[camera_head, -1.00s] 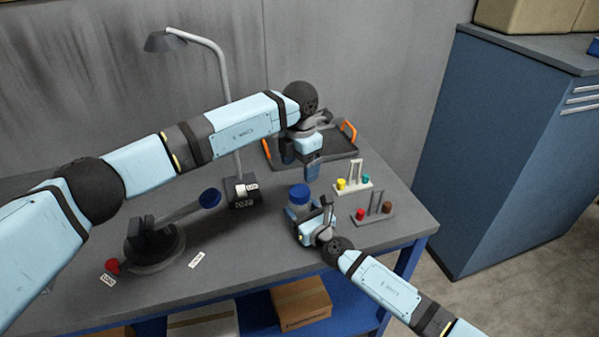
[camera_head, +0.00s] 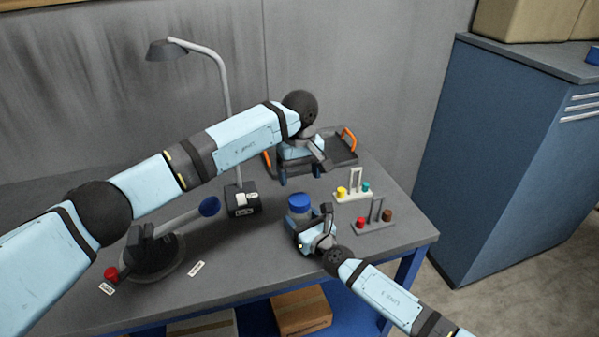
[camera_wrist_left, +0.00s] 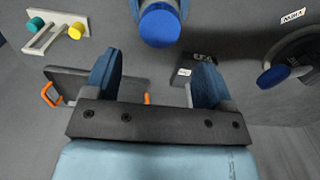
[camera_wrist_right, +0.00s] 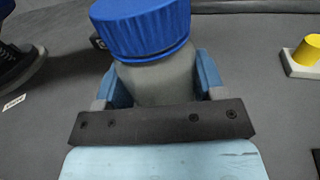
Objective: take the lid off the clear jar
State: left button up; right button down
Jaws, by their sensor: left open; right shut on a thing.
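The clear jar (camera_wrist_right: 155,80) stands upright on the bench with its blue lid (camera_wrist_right: 140,30) on top. The lid also shows in the head view (camera_head: 299,201) and the left wrist view (camera_wrist_left: 160,25). My right gripper (camera_head: 302,222) is shut around the jar's body, one finger on each side, below the lid. My left gripper (camera_head: 299,179) is open and empty, above and behind the jar in the head view. In the left wrist view the lid lies beyond its fingers (camera_wrist_left: 157,75), apart from them.
Two small racks, white (camera_head: 352,195) and grey (camera_head: 373,228), hold coloured pieces right of the jar. A dark tray with orange handles (camera_head: 340,152) lies behind. The lamp base (camera_head: 243,201) and a round-based device (camera_head: 155,262) stand left. Bare bench lies in front.

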aim_at(300, 199)
pick_arm(q)
jog(key=shift+f, duration=0.55)
notch_tip(300, 199, down, 7)
jog(key=shift+r, duration=0.1)
